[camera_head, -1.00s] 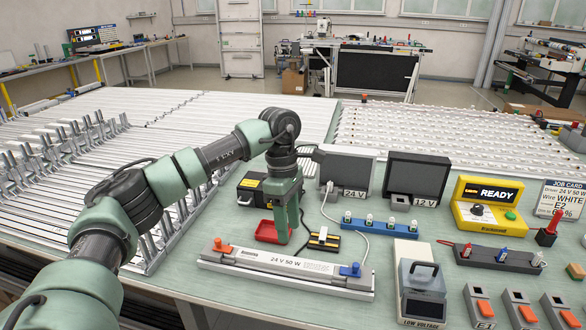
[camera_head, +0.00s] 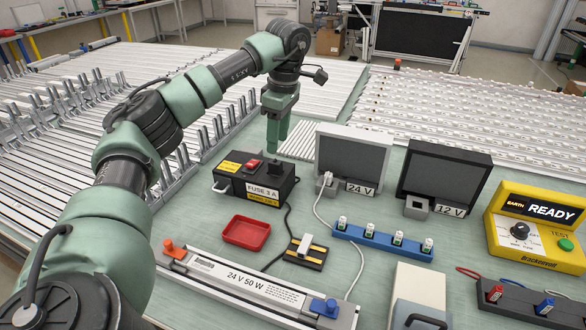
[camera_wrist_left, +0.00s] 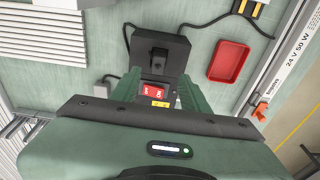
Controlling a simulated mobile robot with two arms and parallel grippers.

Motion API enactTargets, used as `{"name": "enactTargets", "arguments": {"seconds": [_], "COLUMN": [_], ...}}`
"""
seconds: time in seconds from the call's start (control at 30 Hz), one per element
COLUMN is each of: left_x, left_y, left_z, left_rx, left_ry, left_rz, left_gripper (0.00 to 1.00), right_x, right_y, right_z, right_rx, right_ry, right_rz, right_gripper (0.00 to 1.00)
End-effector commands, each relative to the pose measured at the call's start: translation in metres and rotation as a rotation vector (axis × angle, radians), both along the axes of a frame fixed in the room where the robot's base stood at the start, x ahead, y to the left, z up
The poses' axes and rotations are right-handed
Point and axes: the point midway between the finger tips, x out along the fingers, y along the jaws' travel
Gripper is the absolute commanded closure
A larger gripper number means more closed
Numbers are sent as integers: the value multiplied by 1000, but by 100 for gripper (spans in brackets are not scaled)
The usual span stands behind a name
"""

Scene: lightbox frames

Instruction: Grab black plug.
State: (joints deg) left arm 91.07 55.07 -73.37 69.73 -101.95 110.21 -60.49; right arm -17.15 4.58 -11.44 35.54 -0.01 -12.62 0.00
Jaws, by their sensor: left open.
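The black plug (camera_head: 274,167) sits on top of the black fuse box (camera_head: 262,192) labelled FUSE 3 A, near its right end. In the left wrist view the plug (camera_wrist_left: 159,56) is a dark block on the box (camera_wrist_left: 176,48), ahead of the fingers. My left gripper (camera_head: 275,145) points down just above the plug. In the left wrist view my left gripper (camera_wrist_left: 157,88) has its two green fingers apart, with the red switch (camera_wrist_left: 153,91) showing between them. Nothing is held. I cannot tell the exact gap between fingertips and plug. My right gripper is not in view.
A red tray (camera_head: 246,231) lies in front of the fuse box. A black and yellow block (camera_head: 307,251) with a cable stands right of it. A grey 24 V unit (camera_head: 352,159) stands behind right. The long 24 V 50 W driver (camera_head: 250,285) lies nearer me.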

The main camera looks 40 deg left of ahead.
Motion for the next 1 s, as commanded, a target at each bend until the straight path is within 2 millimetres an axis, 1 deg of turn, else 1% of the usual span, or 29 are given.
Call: {"name": "enactTargets", "arguments": {"seconds": [0.03,0.1,0.17,0.37,0.47,0.6,0.7,0.8,0.97,1.0], "left_x": [0,0,-1,-2,-2,-2,-3,-3,-2,-2], "left_y": [1,1,2,5,7,11,12,12,12,12], "left_z": [-6,-9,-13,-34,-46,-68,-78,-82,-83,-83], "left_rx": [0,0,0,-1,0,0,0,-2,-1,-1], "left_ry": [-1,0,0,2,3,3,1,-2,-1,-1], "left_rz": [1,2,2,1,1,1,1,1,1,1], "left_gripper": [55,55,55,55,55,55,55,55,55,60], "right_x": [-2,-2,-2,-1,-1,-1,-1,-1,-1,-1], "right_y": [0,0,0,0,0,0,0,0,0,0], "right_z": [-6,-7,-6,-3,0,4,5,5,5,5], "right_rx": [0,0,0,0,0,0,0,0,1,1], "right_ry": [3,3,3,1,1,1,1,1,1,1], "right_rz": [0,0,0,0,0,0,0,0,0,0], "right_gripper": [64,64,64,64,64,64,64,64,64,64]}}
